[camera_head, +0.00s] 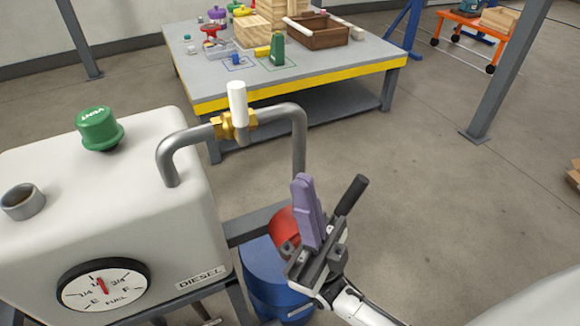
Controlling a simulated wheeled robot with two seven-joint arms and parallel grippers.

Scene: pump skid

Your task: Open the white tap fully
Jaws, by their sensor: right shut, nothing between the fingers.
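The white tap (237,103) is a white lever handle standing upright on a brass valve body (232,125). The valve sits in a grey pipe (293,117) that rises from the top of the diesel tank and bends down at the right. The handle points up, across the line of the pipe. My right gripper (305,188) is below and to the right of the tap, in front of the lower pipe. Its purple fingers are together and empty, pointing up and apart from the handle. My left gripper is out of the picture.
The white diesel tank (60,215) at left carries a green cap (100,128) and a fuel gauge (104,284). A blue drum (265,275) and a red part (285,230) are behind my right gripper. A workbench (290,83) stands behind.

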